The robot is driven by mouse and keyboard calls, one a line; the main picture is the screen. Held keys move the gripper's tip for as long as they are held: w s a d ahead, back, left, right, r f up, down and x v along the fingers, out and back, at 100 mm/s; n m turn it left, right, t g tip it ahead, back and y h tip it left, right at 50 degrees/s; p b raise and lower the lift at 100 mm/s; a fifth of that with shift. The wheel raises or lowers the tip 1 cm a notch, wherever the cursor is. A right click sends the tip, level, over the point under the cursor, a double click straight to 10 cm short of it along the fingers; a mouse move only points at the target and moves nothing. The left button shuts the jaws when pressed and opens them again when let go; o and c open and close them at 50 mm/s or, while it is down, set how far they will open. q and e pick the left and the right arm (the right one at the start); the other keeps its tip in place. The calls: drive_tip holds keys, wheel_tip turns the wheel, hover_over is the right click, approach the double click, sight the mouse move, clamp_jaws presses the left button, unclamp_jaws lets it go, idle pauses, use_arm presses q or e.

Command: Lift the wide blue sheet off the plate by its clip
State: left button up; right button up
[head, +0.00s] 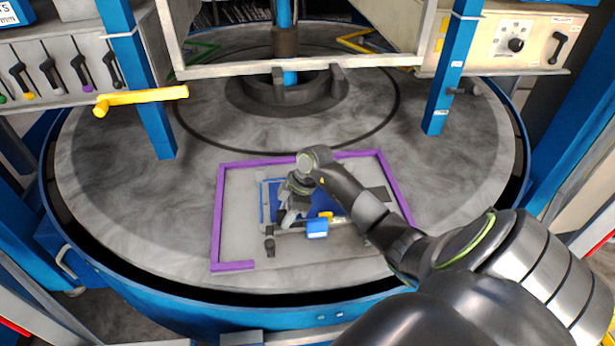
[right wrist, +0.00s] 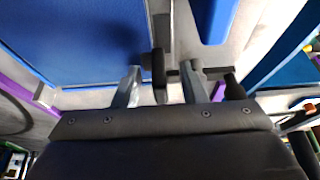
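The wide blue sheet (head: 322,204) lies on the grey plate (head: 240,190) inside a purple border, partly hidden by my right arm. In the right wrist view the wide sheet (right wrist: 85,40) fills the upper left. My right gripper (head: 287,220) is low over the sheet's near left side. In the right wrist view its two fingers (right wrist: 160,88) stand apart, with a dark upright piece (right wrist: 158,66), possibly the clip, between them. Clear gaps show beside that piece, so it does not look gripped. My left gripper is not in view.
A narrow blue strip (right wrist: 213,18) lies beside the wide sheet. A small blue block (head: 317,228) and a dark knob (head: 269,244) sit near the plate's front. The purple border (head: 216,215) surrounds the plate on a round grey table (head: 130,210). A yellow handle (head: 140,98) juts in at left.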

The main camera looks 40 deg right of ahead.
drive_tip(key=shift+c, duration=0.7)
clamp_jaws()
